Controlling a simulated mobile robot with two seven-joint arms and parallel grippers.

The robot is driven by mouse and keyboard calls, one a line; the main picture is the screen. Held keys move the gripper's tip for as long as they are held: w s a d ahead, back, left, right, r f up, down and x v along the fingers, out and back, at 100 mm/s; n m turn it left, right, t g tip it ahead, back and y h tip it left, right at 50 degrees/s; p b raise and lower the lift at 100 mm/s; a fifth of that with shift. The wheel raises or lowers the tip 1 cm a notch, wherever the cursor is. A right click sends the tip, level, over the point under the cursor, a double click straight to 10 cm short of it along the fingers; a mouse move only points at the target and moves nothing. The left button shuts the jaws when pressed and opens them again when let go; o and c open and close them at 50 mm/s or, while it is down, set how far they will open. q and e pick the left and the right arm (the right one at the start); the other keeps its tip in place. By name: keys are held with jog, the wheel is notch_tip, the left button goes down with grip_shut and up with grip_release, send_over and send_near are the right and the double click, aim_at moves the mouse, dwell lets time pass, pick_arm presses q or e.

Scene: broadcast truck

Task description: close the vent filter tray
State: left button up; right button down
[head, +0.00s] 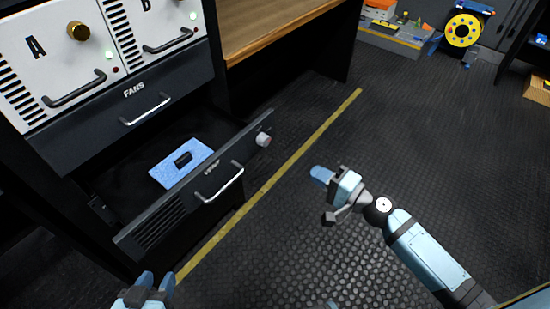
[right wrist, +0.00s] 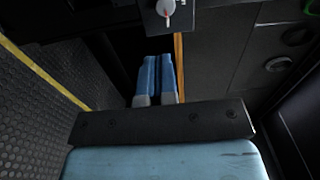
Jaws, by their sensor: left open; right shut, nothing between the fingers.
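The vent filter tray (head: 190,195) is pulled out of the lower rack in the head view. Its dark front panel has slots, a bar handle (head: 220,184) and a pale round knob (head: 263,139). A light blue filter piece (head: 181,162) with a dark slot lies inside. My right gripper (head: 318,173) is shut and empty, to the right of the tray front and apart from it. In the right wrist view its blue fingers (right wrist: 158,76) are together, with a knob (right wrist: 167,9) beyond them. My left gripper (head: 157,283) is open at the bottom edge, below the tray's left end.
A closed FANS drawer (head: 128,98) sits above the tray, under panels A and B (head: 62,52). A wooden counter (head: 270,28) is to the right. The black textured floor (head: 430,140) with a yellow line (head: 300,158) is clear in front of the tray.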

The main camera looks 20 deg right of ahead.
aim_at(267, 144)
jog(key=p+x, duration=0.2)
jog(key=x, duration=1.1)
jog(key=shift+w+a, duration=0.2)
jog(key=shift+w, duration=0.15)
pick_arm(q)
jog(key=shift+a+r, duration=0.1)
jog(key=shift+a, duration=0.05)
pick_arm(e)
jog(key=shift+w+a, duration=0.1)
jog(key=shift+w, duration=0.05)
